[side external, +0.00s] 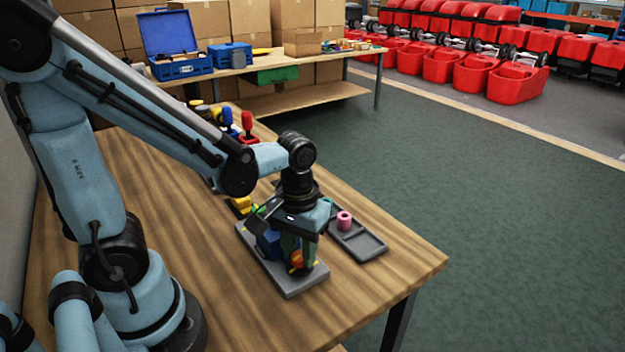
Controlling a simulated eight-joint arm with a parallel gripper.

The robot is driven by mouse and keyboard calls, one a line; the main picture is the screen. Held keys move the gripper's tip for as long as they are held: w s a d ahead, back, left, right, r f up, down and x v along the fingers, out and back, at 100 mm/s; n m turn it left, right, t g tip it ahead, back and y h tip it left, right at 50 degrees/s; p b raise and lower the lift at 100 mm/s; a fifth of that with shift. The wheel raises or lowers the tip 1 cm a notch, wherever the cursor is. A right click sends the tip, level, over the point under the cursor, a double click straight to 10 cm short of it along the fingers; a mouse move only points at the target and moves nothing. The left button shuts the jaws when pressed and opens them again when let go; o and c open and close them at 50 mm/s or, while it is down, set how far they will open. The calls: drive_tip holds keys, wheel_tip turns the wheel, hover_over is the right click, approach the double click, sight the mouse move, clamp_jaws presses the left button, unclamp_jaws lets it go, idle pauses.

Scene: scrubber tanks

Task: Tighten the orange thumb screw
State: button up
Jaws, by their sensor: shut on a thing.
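The orange thumb screw (296,258) shows as a small patch of orange low on the fixture, between and partly behind my fingers. My gripper (297,263) points down over the fixture and is shut on the orange thumb screw. The fixture has a grey base plate (291,289) lying on the wooden table, with a blue block (268,243) standing on it just left of my gripper. Small yellow and green parts show close around the fingers. The gripper body hides much of the fixture's top, and the screw's thread is not visible.
A grey tray (372,247) with a pink cylinder (344,221) lies right of the fixture. Yellow parts (241,205) lie behind it, and red, blue and yellow-handled tools (247,126) stand farther back. The table's (410,262) right corner is clear.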

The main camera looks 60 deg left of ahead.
drive_tip(key=m, duration=0.4)
drive_tip(key=shift+m, duration=0.3)
drive_tip(key=m, duration=0.5)
drive_tip(key=shift+m, duration=0.3)
drive_tip(key=m, duration=0.4)
drive_tip(key=shift+m, duration=0.3)
drive_tip(key=m, duration=2.3)
drive_tip(key=shift+m, duration=0.3)
